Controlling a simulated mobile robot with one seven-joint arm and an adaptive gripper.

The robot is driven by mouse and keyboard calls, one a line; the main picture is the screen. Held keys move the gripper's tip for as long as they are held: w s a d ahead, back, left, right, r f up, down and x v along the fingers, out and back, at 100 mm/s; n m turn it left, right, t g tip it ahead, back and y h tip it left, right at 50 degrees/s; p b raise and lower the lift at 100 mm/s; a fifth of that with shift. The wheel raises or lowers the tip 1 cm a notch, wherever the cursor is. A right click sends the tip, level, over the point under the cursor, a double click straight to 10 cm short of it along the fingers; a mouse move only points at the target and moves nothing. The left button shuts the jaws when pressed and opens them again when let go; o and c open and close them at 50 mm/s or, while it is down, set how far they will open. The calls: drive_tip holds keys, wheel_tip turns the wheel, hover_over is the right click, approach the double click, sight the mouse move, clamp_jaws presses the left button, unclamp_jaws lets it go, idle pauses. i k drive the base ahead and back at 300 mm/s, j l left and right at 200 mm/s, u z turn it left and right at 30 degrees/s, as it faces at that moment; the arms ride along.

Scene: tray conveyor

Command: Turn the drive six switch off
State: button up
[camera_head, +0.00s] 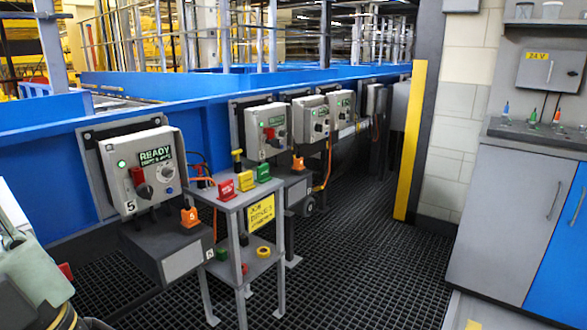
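Several grey drive control boxes are fixed along the blue conveyor side. The nearest box (118,160) is marked 5 and has a lit READY display, a green lamp, a dark red switch (137,177) and a dial. The second box (279,114), farther along, has a green lamp and a small dark red switch (270,133); its number is too small to read for certain. Two further boxes (311,104) (342,98) follow behind it. No box can be surely read as six. My gripper is not in view; only part of my arm shows at the lower left.
A grey two-shelf stand (232,203) with red, yellow and green lockout pieces stands between the nearest boxes. The grated floor (360,260) is clear to its right.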

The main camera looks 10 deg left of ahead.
sight(275, 143)
drive_tip(key=i+l+u, duration=0.7)
drive_tip(key=i+l, duration=0.35)
drive_tip(key=i+l+u, duration=0.15)
drive_tip(key=i+l, duration=0.55)
drive_tip(key=l, duration=0.15)
drive_tip(key=i+l+u, duration=0.15)
drive_tip(key=i+l, duration=0.15)
drive_tip(key=l, duration=0.15)
drive_tip(key=i+l, duration=0.3)
drive_tip(key=l, duration=0.15)
drive_tip(key=i+u, duration=0.05)
